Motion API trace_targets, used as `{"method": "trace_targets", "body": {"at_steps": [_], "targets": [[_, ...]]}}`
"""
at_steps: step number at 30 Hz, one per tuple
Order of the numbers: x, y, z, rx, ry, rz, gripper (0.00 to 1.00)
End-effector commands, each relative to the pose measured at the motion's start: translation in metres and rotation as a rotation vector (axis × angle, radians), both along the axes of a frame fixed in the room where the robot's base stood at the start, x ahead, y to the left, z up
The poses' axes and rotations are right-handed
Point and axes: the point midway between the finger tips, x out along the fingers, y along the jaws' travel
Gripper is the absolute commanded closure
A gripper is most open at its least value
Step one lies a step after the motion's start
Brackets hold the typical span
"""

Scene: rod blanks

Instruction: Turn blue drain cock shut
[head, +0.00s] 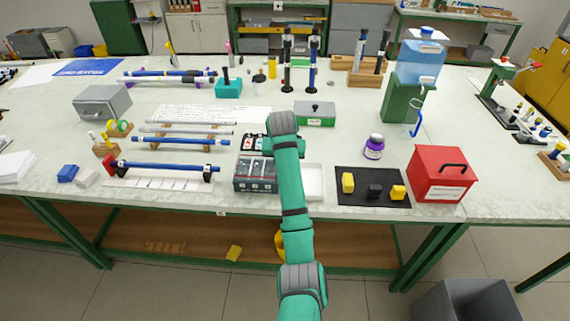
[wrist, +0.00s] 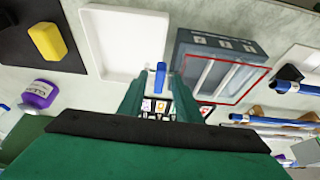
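A water tank (head: 420,62) with a clear blue body and a blue cap stands on a green stand (head: 397,101) at the right back of the bench. A blue curved part (head: 417,118), which looks like the drain cock, hangs at the stand's front right; its setting is too small to tell. A clear vessel is beside it. My gripper (wrist: 160,88) is over the bench, well left of the tank in the head view, where my arm hides its fingers.
A grey divided box (head: 256,189) is left of the arm. Bench around the jar is clear.

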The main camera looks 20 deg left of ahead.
Motion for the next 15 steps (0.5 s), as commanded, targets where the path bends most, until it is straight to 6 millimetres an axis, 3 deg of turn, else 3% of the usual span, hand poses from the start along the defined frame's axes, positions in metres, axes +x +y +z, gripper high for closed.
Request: {"method": "trace_targets", "body": {"at_steps": [5,15], "targets": [[-0.003,-0.001,0.01,0.001,-0.002,0.0,0.69],[-0.025,-0.006,0.064,0.002,-0.003,0.0,0.69]]}}
